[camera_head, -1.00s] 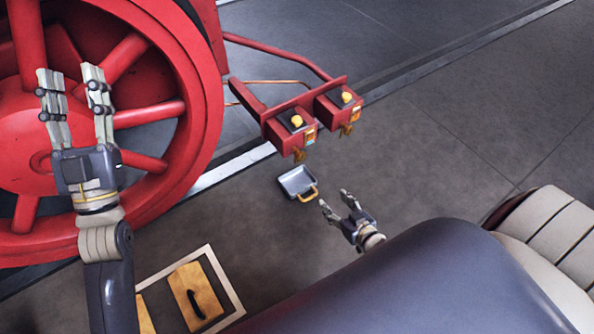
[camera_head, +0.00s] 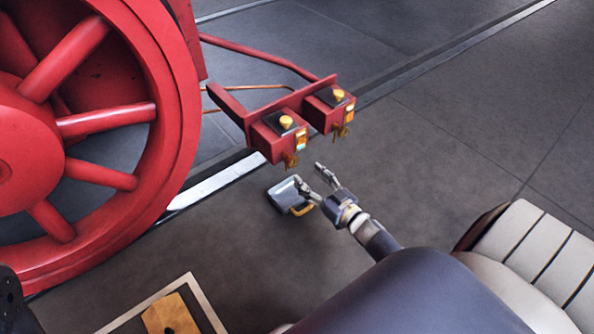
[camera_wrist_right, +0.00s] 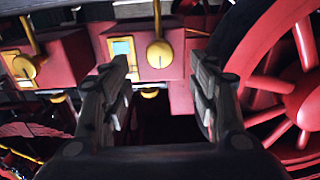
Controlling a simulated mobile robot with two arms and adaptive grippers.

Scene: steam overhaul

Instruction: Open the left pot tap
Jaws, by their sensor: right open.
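Two red pots sit side by side on a red bracket, each with a yellow knob on top, a small label and a brass tap. The left pot (camera_head: 268,143) has its tap (camera_head: 291,161) low on the front. My right gripper (camera_head: 308,173) is open and empty, just below and right of that tap in the head view. In the right wrist view, the left pot's round yellow tap (camera_wrist_right: 158,53) shows between the open fingers (camera_wrist_right: 161,66), apart from them. I cannot tell how far the tap is turned.
The right pot (camera_head: 322,116) with its tap (camera_head: 342,131) is close beside. A grey pan (camera_head: 283,193) with a yellow handle lies below my right gripper. A large red wheel (camera_head: 148,60) stands at left. Dark floor at right is clear.

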